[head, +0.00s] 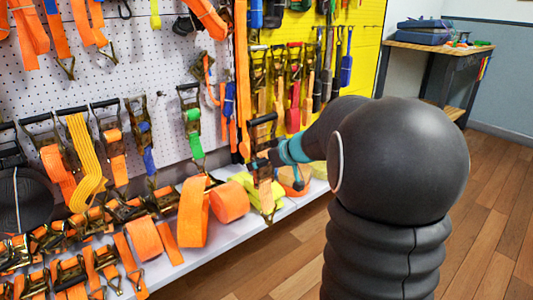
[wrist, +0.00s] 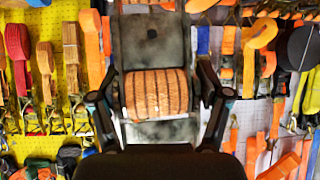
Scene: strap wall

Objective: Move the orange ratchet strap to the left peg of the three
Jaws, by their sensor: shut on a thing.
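The orange ratchet strap (head: 266,192) is in my gripper (head: 262,158), in front of the wall beside the yellow panel. Its dark buckle handle is at the top and orange webbing hangs below. In the wrist view the strap's ribbed orange roll (wrist: 157,93) lies between the two dark fingers of my gripper (wrist: 160,88), with a worn grey metal plate behind it. My gripper is shut on the strap. I cannot make out three bare pegs; hanging straps and my arm cover parts of the wall.
A white pegboard (head: 165,75) carries several hanging straps, including a green one (head: 193,125) left of my gripper. A shelf (head: 283,212) below holds orange rolls (head: 229,201) and buckles. Tools hang on the yellow panel (head: 365,60). A workbench (head: 437,48) stands far right; the wooden floor there is clear.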

